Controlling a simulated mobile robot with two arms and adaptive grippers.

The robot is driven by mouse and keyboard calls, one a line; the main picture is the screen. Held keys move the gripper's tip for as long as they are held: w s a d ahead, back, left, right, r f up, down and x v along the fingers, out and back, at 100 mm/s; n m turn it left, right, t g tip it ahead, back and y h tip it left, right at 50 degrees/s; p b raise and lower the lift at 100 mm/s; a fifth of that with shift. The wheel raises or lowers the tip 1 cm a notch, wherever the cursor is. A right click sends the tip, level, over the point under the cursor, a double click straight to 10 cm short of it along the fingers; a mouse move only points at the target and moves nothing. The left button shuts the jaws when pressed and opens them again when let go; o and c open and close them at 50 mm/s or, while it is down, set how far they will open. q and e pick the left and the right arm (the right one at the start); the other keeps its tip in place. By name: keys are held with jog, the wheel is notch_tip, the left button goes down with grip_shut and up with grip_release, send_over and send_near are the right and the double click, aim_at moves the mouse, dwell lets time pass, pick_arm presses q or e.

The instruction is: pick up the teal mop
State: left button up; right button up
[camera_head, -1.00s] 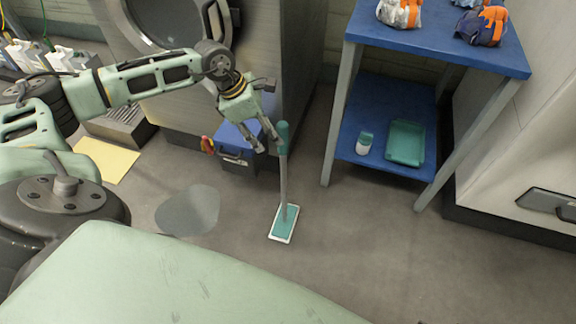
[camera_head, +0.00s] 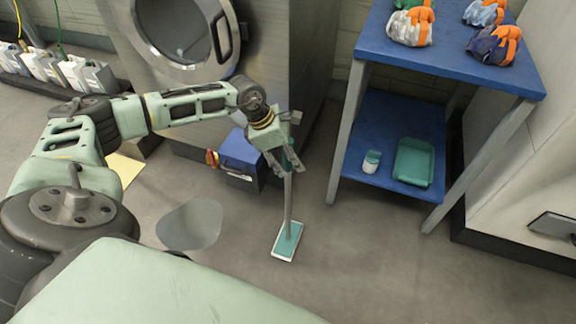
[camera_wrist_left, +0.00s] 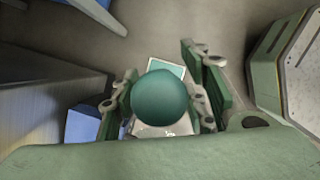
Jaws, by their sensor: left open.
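The teal mop (camera_head: 288,215) stands upright on the floor, its flat teal and white head (camera_head: 287,241) down and its grey pole rising to a teal grip. My left gripper (camera_head: 287,168) is at the teal grip near the top of the pole. In the left wrist view the round teal end of the mop handle (camera_wrist_left: 160,98) sits between the two open fingers of my left gripper (camera_wrist_left: 165,100). The fingers stand on both sides of it; I cannot tell whether either touches. The mop head shows below it, partly hidden by the handle. My right gripper is not in view.
A blue toolbox (camera_head: 240,152) stands on the floor just behind the mop. To the right is a blue two-level shelf (camera_head: 450,45) with sling bags, a teal tray (camera_head: 413,162) and a small bottle. A puddle (camera_head: 190,225) lies left of the mop. Floor in front is clear.

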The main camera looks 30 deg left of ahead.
pick_arm(q)
grip_shut()
dwell(0.3)
jog(key=shift+r, duration=0.1)
